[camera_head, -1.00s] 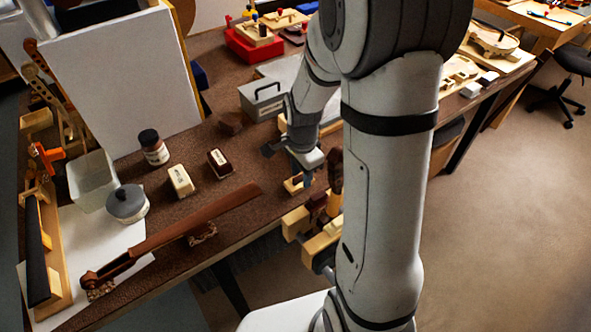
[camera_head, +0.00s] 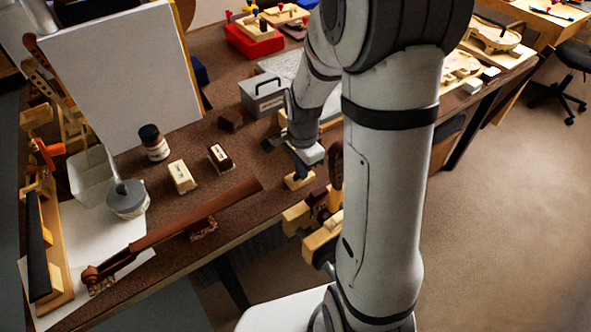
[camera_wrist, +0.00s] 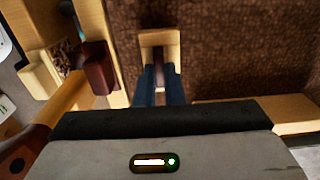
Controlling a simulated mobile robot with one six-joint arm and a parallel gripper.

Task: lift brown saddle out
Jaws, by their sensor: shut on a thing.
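My gripper (camera_wrist: 160,85) has blue fingers, shut on a small brown piece (camera_wrist: 159,73) that I take for the brown saddle. Only a narrow strip of it shows between the fingers. A pale wooden block (camera_wrist: 160,38) with a dark slot stands just beyond the fingertips. I cannot tell whether the piece is still inside the slot. In the head view my gripper (camera_head: 303,163) is just above the pale block (camera_head: 298,182), near the bench's front edge, and hides the piece.
A vise with pale wooden jaws (camera_head: 323,235) and a wooden handle (camera_head: 335,170) stand close on the right. A grey metal box (camera_head: 263,95) is behind. A brown violin neck (camera_head: 180,232) lies to the left.

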